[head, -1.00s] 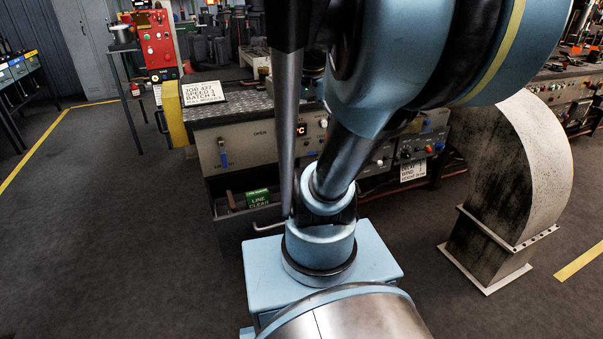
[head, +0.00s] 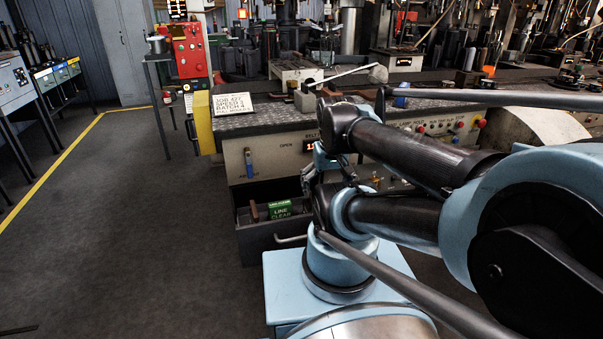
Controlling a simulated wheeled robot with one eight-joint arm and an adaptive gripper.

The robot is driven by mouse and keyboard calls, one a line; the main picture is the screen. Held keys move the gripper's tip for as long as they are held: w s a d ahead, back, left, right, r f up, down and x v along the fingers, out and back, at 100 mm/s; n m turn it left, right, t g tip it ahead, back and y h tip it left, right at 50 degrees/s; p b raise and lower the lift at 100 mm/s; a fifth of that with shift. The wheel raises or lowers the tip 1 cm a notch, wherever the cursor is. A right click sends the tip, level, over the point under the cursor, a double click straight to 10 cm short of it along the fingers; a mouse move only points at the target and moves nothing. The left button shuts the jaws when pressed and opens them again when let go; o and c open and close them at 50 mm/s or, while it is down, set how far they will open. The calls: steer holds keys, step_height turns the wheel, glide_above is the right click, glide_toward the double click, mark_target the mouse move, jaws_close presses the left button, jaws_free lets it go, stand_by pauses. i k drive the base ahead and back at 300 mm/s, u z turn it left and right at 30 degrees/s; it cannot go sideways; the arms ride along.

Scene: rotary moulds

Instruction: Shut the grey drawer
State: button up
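The grey drawer (head: 262,242) stands pulled out from under the front of the bench, left of my arm. Its open top shows a green "LINE CLEAR" sign (head: 280,210) and a small brown-handled item (head: 254,211) inside. A pale bar handle (head: 288,239) sticks out from its front, and its right end is hidden by my arm. My gripper (head: 327,185) hangs down just right of the drawer in the picture, in front of the bench. Its fingertips are partly hidden by my own arm links, so its opening and any contact with the drawer cannot be told.
The bench (head: 245,124) bears a "JOB" sign (head: 247,103) and a lever device (head: 310,97). A red control box (head: 188,55) stands at the back left. The floor (head: 120,230) left of the drawer is clear, with a yellow line (head: 52,172).

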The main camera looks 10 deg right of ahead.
mark_target(288, 232)
steer(key=u, duration=0.5)
steer(key=k, duration=1.85)
steer(key=z, duration=0.65)
steer(key=i, duration=1)
steer(key=z, duration=0.05)
